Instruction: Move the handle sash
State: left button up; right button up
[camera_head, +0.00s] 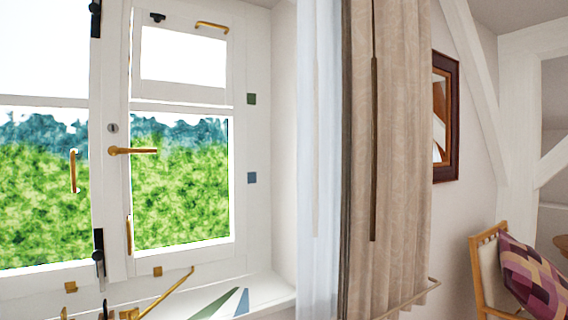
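A white timber window fills the left of the head view. Its right sash (240,150) carries a brass lever handle (132,151), lying level and pointing right, and a vertical brass pull (129,235) low on its left stile. The left sash (92,200) has a vertical brass pull (73,171). A small upper vent pane (135,60) has a brass pull (212,26) at its top. The right sash appears to sit in its frame; whether it is slightly ajar I cannot tell. Neither of my grippers shows.
A brass stay bar (165,295) slants above the sill (268,290). A white sheer and a beige curtain (400,150) hang right of the window. A framed picture (446,118) and a chair (489,270) with a patterned cushion (535,280) are farther right.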

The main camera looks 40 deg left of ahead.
aim_at(123, 263)
jog(key=u, duration=1.95)
jog(key=k, duration=0.65)
jog(key=z, duration=0.65)
jog(key=i, duration=0.5)
jog(key=z, duration=0.7)
jog(key=i, duration=0.8)
jog(key=u, duration=0.7)
jog(key=i, duration=0.4)
jog(key=u, duration=0.4)
